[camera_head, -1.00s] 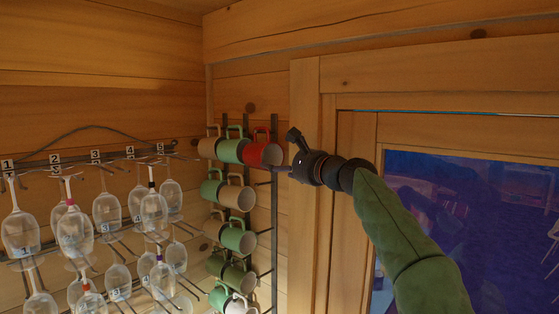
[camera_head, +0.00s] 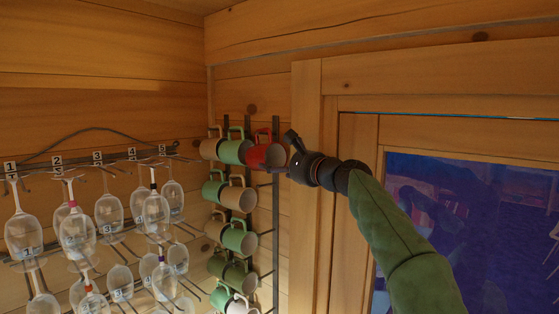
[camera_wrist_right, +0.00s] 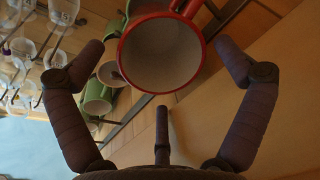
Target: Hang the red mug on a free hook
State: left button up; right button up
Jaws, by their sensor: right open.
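The red mug (camera_head: 263,152) hangs at the right end of the top row of the mug rack (camera_head: 276,215), its handle up and its pale opening facing right. It also shows in the right wrist view (camera_wrist_right: 122,52), with its opening towards the camera. My right gripper (camera_head: 284,150) is open just to the right of the red mug. In the right wrist view its fingers (camera_wrist_right: 160,60) spread on both sides of the mug, apart from it. Whether the mug's handle sits on a hook is hidden. My left gripper is not in view.
Green and tan mugs (camera_head: 238,240) hang in several rows below and left of the red mug. Wine glasses (camera_head: 78,230) hang from a numbered rack (camera_head: 100,160) on the left. A wooden door frame (camera_head: 307,200) and dark window (camera_head: 480,220) stand on the right.

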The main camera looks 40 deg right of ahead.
jog(key=shift+w+d+p, duration=0.15)
jog(key=shift+w+p, duration=0.55)
jog(key=shift+w, duration=0.8)
jog(key=shift+s+a+b, duration=0.2)
jog(key=shift+s+b, duration=0.85)
jog(key=shift+s, duration=1.2)
dwell(4.2)
